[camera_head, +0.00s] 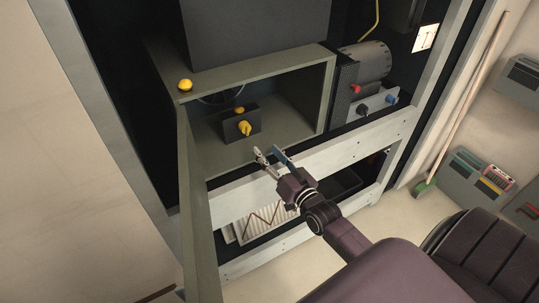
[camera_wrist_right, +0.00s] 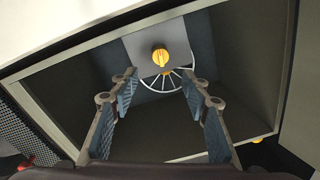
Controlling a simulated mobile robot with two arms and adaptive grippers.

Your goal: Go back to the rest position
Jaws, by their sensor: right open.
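My right gripper (camera_head: 268,156) is open and empty in front of the open compartment (camera_head: 328,95) of the rack in the head view. In the right wrist view its two fingers (camera_wrist_right: 160,88) stand apart with nothing between them. Beyond the fingers is a small box (camera_wrist_right: 190,38) with a yellow knob (camera_wrist_right: 160,57); the knob also shows in the head view (camera_head: 245,128). The gripper appears apart from the knob. A spoked wheel (camera_wrist_right: 168,82) sits behind the box. My left gripper does not show.
The compartment's door (camera_head: 195,215) hangs open at the left, with a yellow ball-like knob (camera_head: 185,85) at its upper corner. A motor-like unit (camera_head: 365,62) with red and blue knobs stands right. A pale rack beam (camera_head: 345,150) runs below the compartment. A broom (camera_head: 465,105) leans at the right.

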